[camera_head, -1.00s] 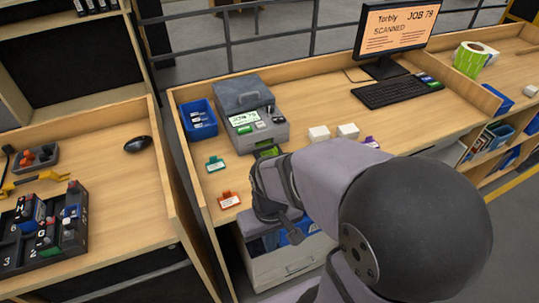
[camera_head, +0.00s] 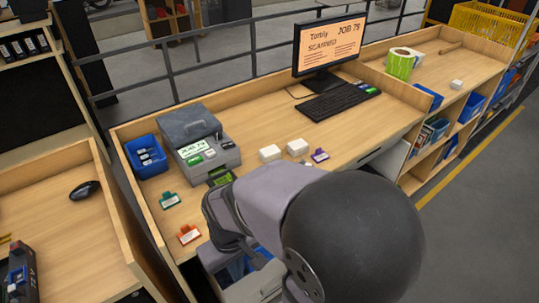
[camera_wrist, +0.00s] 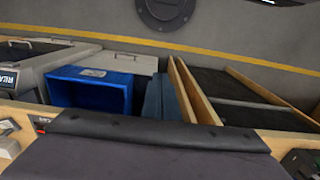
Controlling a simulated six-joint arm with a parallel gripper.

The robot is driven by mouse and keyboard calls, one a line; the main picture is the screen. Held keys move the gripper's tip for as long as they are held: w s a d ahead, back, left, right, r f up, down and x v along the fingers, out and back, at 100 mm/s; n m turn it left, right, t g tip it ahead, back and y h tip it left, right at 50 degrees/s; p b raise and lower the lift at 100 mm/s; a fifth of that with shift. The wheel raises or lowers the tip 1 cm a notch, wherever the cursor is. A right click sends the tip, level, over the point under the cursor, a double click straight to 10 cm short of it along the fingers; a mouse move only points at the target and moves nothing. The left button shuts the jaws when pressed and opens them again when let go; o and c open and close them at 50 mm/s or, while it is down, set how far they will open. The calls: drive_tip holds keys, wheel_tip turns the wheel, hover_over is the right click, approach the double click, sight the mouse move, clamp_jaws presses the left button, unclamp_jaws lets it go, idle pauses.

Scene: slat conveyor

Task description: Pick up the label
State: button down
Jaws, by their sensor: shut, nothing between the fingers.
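A grey label printer (camera_head: 208,158) stands on the wooden bench in the head view, its screen reading JOB 79. A small green piece (camera_head: 219,177) shows at its front and may be the label; my arm partly covers that area. My gripper (camera_head: 226,218) is dark grey and sits at the bench's front edge, below and to the right of the printer front. It is shut and empty, and its fingertips are mostly hidden. The wrist view shows no label that I can make out.
Green (camera_head: 169,200) and orange (camera_head: 188,235) tags lie left of my gripper. A blue bin (camera_head: 147,157), white blocks (camera_head: 270,153), a purple tag (camera_head: 319,155) and a keyboard (camera_head: 338,104) are on the bench. The wrist view shows another blue bin (camera_wrist: 92,93) and wooden dividers (camera_wrist: 197,95).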

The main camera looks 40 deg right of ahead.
drive_tip(key=c, duration=1.9)
unclamp_jaws()
drive_tip(key=p, duration=0.2)
approach(223, 179)
drive_tip(key=shift+s+d+r, duration=0.25)
drive_tip(key=shift+s+d, duration=0.2)
drive_tip(key=shift+d, duration=0.1)
drive_tip(key=shift+s+d+r, duration=0.25)
drive_tip(key=shift+s+d, duration=0.2)
drive_tip(key=shift+d, duration=0.05)
drive_tip(key=shift+w+f+p, duration=0.1)
drive_tip(key=shift+f+p, duration=2.1)
drive_tip(key=shift+f, duration=1.45)
